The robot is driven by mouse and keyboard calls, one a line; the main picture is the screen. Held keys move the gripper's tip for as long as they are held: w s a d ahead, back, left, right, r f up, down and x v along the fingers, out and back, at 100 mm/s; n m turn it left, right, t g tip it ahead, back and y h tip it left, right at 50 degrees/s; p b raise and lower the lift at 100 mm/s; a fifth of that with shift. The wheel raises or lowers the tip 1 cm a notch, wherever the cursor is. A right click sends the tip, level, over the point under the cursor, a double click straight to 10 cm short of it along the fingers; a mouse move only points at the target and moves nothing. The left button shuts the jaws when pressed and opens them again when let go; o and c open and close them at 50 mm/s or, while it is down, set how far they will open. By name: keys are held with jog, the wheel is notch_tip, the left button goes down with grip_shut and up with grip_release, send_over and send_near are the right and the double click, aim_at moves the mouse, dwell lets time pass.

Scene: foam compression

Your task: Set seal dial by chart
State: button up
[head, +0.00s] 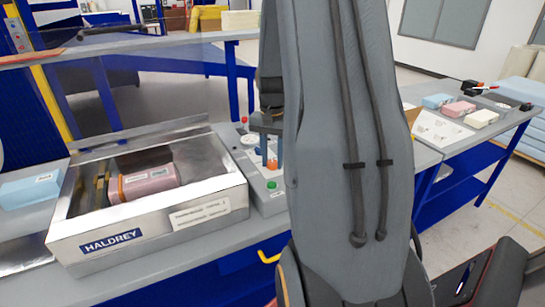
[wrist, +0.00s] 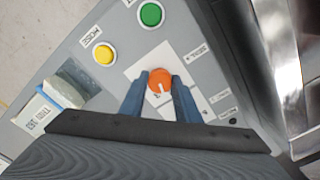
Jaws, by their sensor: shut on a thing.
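The seal dial, an orange round knob with a white pointer line (wrist: 160,77), sits on a white plate on the grey control panel (wrist: 110,75). My gripper (wrist: 158,86) has its two blue fingers on either side of the knob, shut on it. In the head view my gripper (head: 268,152) is over the control panel (head: 262,199), and my arm hides part of the panel. The marks around the dial are too small to read. A white printed sheet (head: 440,130) lies on the right table; I cannot tell whether it is the chart.
A green button (wrist: 151,14) and a yellow button (wrist: 103,54) are near the dial. The metal HALDREY machine (head: 150,235) with a pink foam roll (head: 149,181) stands to the left. Blue (head: 437,101) and pink (head: 458,109) blocks are on the right table.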

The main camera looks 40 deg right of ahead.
aim_at(273, 162)
jog(key=shift+r+n+p, duration=0.1)
jog(key=shift+n+p, duration=0.35)
jog(key=shift+n, duration=1.15)
jog(key=o, duration=1)
jog(key=shift+o, duration=0.2)
jog(key=shift+r+b, duration=1.1)
jog(key=shift+r, duration=2.75)
